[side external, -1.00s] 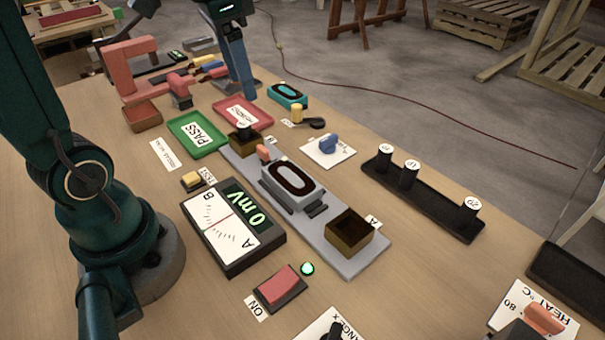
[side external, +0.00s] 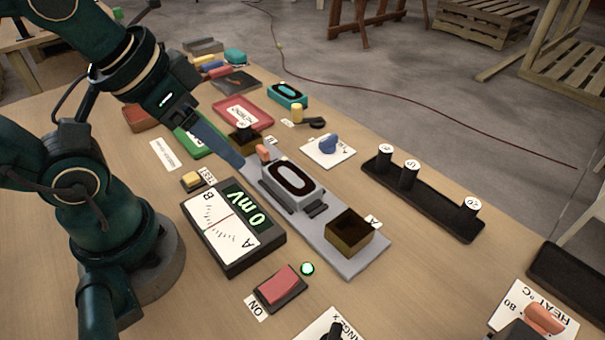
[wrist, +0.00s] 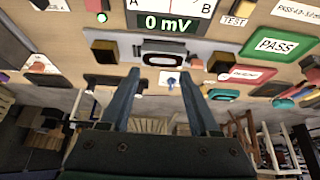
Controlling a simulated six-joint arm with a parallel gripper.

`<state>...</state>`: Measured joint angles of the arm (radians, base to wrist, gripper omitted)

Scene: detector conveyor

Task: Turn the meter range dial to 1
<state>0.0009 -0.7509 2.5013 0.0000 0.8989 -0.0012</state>
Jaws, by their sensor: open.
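The range dial (side external: 335,331) is a black knob on a white plate at the bottom edge of the side view. The plate is cut off by the frame, so its numbers and the dial's setting cannot be read. A white plate with a dark knob (wrist: 47,5), likely the same dial, shows at the top left of the wrist view. The meter (side external: 232,226) has a white A–B scale and a green "0 mV" readout. My gripper (side external: 240,164) is open and empty, near the far end of the grey track, well away from the dial.
A red ON switch (side external: 280,287) and a lit green lamp (side external: 307,268) lie between meter and dial. The grey track (side external: 345,262) carries a detector block (side external: 292,182) and a brass box (side external: 350,235). A black peg rack (side external: 425,200) and heat dial (side external: 545,318) stand right.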

